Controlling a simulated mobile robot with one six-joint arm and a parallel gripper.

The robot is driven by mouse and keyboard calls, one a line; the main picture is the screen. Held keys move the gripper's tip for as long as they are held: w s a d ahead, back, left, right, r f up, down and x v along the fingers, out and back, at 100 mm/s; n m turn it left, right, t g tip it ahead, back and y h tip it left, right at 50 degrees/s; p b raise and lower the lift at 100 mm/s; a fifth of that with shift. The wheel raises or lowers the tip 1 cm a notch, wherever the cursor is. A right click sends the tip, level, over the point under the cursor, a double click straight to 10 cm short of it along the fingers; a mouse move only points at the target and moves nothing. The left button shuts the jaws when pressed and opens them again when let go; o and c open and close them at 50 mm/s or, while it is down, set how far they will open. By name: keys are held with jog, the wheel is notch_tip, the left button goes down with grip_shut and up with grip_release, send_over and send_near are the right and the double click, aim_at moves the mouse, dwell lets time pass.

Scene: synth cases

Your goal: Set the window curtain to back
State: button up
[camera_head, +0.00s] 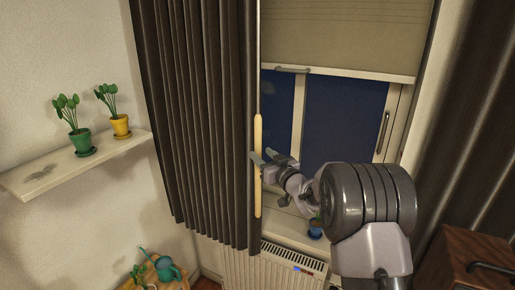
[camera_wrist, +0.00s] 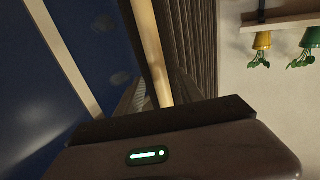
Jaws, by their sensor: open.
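The dark pleated curtain (camera_head: 195,110) hangs at the left side of the window (camera_head: 340,115). A pale wooden rod (camera_head: 258,185) runs down its inner edge. My gripper (camera_head: 264,157) is open, with its fingertips at the rod's middle; one fingertip overlaps the rod in the head view. I cannot tell whether it touches. In the wrist view, which is upside down, the rod (camera_wrist: 150,55) and the curtain (camera_wrist: 195,45) lie just beyond the gripper's dark front edge, which hides their near parts.
A second dark curtain (camera_head: 480,125) hangs at the right. A half-lowered blind (camera_head: 345,40) covers the window top. A radiator (camera_head: 265,268) stands below. A wall shelf (camera_head: 50,175) holds a green pot (camera_head: 81,141) and a yellow pot (camera_head: 121,126). A wooden cabinet (camera_head: 462,255) is at lower right.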

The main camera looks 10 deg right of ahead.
aim_at(260, 152)
jog(key=x, duration=0.3)
jog(key=shift+w+a, duration=0.1)
jog(key=shift+w, duration=0.25)
grip_shut()
dwell(1.1)
